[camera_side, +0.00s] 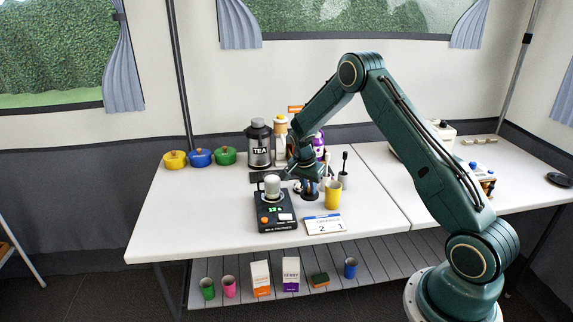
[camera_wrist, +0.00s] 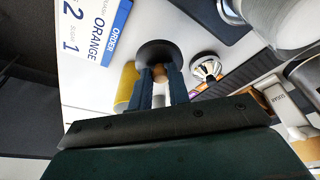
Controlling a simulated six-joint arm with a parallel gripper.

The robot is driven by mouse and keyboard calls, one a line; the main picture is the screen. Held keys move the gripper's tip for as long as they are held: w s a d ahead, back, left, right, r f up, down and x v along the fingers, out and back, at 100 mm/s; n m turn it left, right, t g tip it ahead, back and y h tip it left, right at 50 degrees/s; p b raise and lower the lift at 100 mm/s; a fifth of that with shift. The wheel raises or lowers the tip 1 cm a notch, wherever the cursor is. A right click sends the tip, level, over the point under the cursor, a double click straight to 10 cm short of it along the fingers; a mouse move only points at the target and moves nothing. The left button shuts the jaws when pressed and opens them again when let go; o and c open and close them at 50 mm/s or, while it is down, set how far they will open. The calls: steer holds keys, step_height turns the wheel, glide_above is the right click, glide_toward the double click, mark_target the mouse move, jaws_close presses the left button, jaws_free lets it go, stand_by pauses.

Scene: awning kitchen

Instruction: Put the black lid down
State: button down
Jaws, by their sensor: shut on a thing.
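In the wrist view, the black lid (camera_wrist: 158,50) is a dark round disc at the tips of my gripper (camera_wrist: 162,72). The two fingers are shut on it, with a small brown-orange part between them. In the side view, my gripper (camera_side: 309,188) points down low over the table, behind the order card and left of the yellow cup. The lid is hard to tell from the dark fingers there, and I cannot tell whether it touches the tabletop.
The yellow cup (camera_side: 333,195) stands close right of my gripper. The order card (camera_side: 324,224) lies in front. A black scale (camera_side: 276,219) with a jar (camera_side: 272,188) is to the left. The TEA canister (camera_side: 259,150) and bottles stand behind. The left tabletop (camera_side: 185,215) is clear.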

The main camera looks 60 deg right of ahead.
mark_target(307, 195)
steer(key=shift+f, duration=2.8)
steer(key=shift+f, duration=0.1)
steer(key=c, duration=1.3)
jaws_free()
steer(key=v, duration=1.2)
